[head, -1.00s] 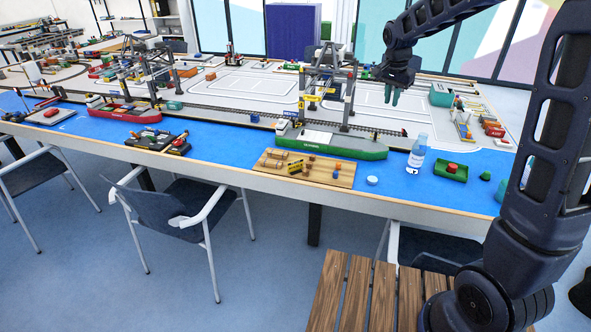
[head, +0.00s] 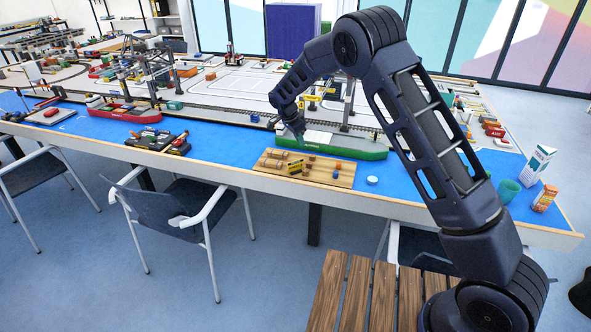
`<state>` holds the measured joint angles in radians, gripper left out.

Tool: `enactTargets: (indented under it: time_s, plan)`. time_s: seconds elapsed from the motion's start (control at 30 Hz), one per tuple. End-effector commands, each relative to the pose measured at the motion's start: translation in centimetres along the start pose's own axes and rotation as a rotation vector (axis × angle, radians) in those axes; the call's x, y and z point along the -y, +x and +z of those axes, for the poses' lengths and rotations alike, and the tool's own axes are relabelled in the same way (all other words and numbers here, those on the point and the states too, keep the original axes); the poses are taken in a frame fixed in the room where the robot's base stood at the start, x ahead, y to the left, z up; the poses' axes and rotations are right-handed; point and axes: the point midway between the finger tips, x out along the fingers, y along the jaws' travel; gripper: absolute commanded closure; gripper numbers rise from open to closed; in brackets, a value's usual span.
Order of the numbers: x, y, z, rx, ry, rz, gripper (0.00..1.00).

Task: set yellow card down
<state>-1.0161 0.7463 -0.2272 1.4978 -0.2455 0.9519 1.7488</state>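A small yellow piece (head: 295,167), which may be the yellow card, stands on the wooden board (head: 325,183) at the front of the blue table strip. I cannot make out its details at this size. My gripper (head: 299,138) points down over the green ship (head: 370,153), behind and above the board. The gripper looks apart from the yellow piece. Its fingertips are too small and dark to show whether they are open or shut, or whether they hold anything.
Several small wooden and coloured pieces share the board. A white round lid (head: 372,180) lies to its right. A teal cup (head: 508,190), a white carton (head: 538,165) and an orange box (head: 545,198) stand at the right end. A red ship (head: 125,114) is at left.

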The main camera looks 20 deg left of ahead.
Motion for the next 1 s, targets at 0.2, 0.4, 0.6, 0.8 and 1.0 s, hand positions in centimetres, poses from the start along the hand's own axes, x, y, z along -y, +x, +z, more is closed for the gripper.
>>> enactTargets:
  time_s: [0.2, 0.4, 0.6, 0.8, 1.0]
  plan:
    - [1.9, 2.3, 4.7, -0.034, 0.025, -0.002, 0.85]
    - [2.1, 3.3, 5.5, -0.04, 0.033, -0.003, 0.85]
    - [2.1, 5.8, 5.3, -0.039, 0.033, -0.002, 0.85]
    - [2.1, 8.0, 5.3, -0.039, 0.031, -0.004, 0.85]
    - [2.1, 9.2, 5.1, -0.039, 0.031, -0.003, 0.85]
